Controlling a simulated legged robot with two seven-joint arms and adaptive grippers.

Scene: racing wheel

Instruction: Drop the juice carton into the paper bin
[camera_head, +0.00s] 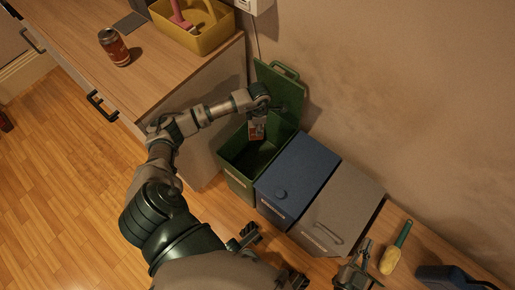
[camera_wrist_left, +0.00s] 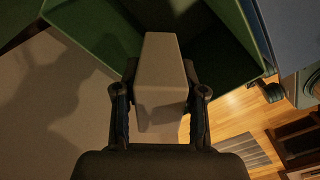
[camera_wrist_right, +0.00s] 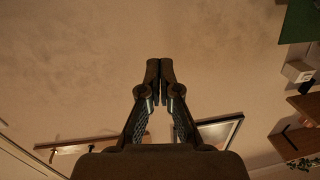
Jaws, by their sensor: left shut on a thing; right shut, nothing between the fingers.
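The juice carton (camera_head: 256,131) hangs from my left gripper (camera_head: 258,112) over the open green bin (camera_head: 236,160). The left wrist view shows the carton (camera_wrist_left: 162,85) as a plain box clamped between both fingers, with the green bin's walls (camera_wrist_left: 85,25) around and beyond it. The green lid stands raised against the wall. A blue bin (camera_head: 298,170) and a grey bin (camera_head: 335,210) stand beside it with lids shut. I cannot read which bin is for paper. My right gripper (camera_head: 360,262) is shut and empty near the grey bin; its closed fingertips show in the right wrist view (camera_wrist_right: 160,68).
A wooden counter (camera_head: 70,25) at the upper left holds a can (camera_head: 114,46) and a yellow caddy (camera_head: 205,38). A brush (camera_head: 395,250) and a dark blue object (camera_head: 452,278) lie on a wooden surface at the lower right. The wall rises close behind the bins.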

